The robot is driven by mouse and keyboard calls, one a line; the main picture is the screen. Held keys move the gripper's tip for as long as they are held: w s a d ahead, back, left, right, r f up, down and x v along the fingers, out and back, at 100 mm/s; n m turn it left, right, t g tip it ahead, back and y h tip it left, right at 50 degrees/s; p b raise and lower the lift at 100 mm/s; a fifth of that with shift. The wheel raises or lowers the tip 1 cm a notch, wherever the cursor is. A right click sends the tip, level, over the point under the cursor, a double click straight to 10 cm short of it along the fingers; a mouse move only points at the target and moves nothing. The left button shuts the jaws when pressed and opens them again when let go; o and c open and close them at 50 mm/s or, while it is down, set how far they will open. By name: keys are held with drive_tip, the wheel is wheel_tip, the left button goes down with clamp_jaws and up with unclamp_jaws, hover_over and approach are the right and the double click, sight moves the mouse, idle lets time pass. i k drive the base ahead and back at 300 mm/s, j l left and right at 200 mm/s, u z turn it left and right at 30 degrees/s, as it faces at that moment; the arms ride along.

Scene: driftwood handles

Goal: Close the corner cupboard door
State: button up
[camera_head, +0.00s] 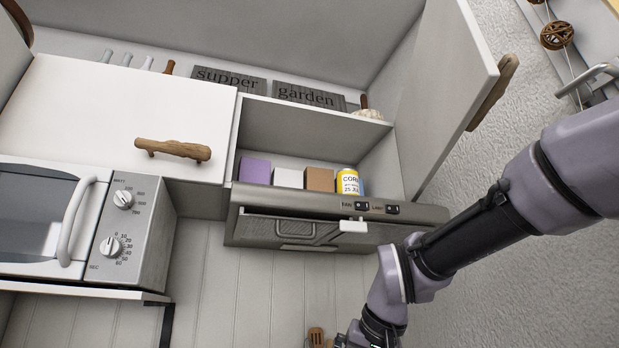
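A white cupboard door (437,85) stands swung open at the right, next to the textured wall. It has a driftwood handle (496,92) on its outer face. The open cupboard (300,130) beside it shows a purple box (254,170), a white box (288,178), a brown box (320,180) and a yellow can (348,182) inside. My arm comes in from the right edge, below the door, and bends down to the bottom edge. My gripper is not visible. No contact between my arm and the door shows.
A range hood (270,228) sits under the open cupboard. A closed white door (110,110) with a driftwood handle (173,150) is to the left, above a microwave (95,220). A metal tap (592,82) and hanging wicker balls (557,35) are at the upper right.

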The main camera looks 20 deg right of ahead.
sight(454, 79)
drive_tip(key=k+j+z, duration=0.2)
drive_tip(key=j+z, duration=0.15)
drive_tip(key=k+j+z, duration=0.2)
drive_tip(key=j+z, duration=0.2)
